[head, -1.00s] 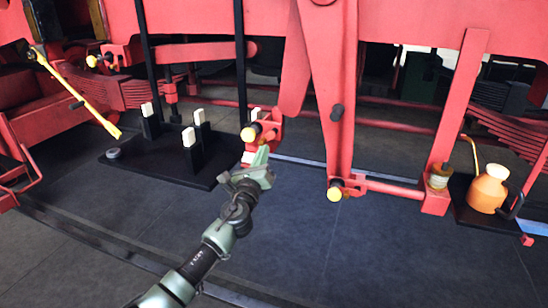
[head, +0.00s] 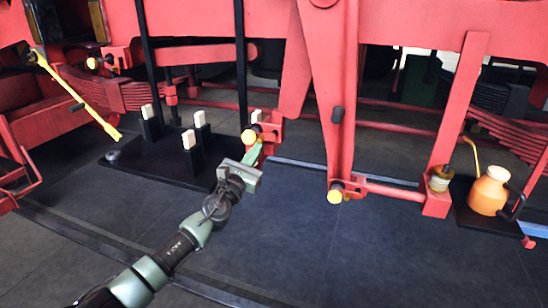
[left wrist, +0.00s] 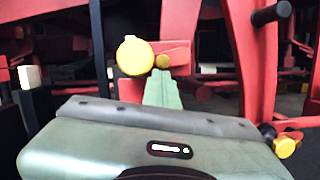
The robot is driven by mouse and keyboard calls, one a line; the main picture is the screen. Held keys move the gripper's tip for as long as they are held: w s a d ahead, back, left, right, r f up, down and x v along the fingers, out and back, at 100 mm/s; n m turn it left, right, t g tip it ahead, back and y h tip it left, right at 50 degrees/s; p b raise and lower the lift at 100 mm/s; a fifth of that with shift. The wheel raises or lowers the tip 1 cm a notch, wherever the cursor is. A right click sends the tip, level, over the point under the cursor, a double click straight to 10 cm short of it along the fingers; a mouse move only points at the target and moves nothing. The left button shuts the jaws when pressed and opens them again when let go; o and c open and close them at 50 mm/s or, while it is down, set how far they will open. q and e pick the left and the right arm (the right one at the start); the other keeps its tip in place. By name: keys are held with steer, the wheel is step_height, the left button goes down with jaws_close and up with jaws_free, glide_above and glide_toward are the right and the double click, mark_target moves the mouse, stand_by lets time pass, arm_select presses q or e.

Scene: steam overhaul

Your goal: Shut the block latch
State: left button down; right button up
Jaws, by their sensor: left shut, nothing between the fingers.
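A yellow round knob (head: 249,136) sits on a red bracket (head: 270,132) on the lower frame, left of the tall red lever. I cannot tell for sure whether this is the block latch. My left gripper (head: 254,153) is just below the knob, with its green fingers shut and empty, pointing up at the bracket. In the left wrist view the knob (left wrist: 135,56) is large, just above and left of the shut fingertips (left wrist: 162,75). A smaller yellow piece (left wrist: 162,61) shows beside it. Contact cannot be told. My right gripper is out of view.
A black base with white-topped posts (head: 188,138) stands to the left. The tall red lever (head: 336,100) with another yellow knob (head: 335,196) hangs to the right. An orange oil can (head: 488,190) stands at far right. The dark floor in front (head: 370,250) is clear.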

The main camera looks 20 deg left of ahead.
arm_select(q)
steer(key=shift+d, duration=0.1)
stand_by(0.3)
steer(key=v, duration=0.7)
steer(key=shift+s+p, duration=0.3)
steer(key=shift+s, duration=0.1)
steer(key=shift+f, duration=0.15)
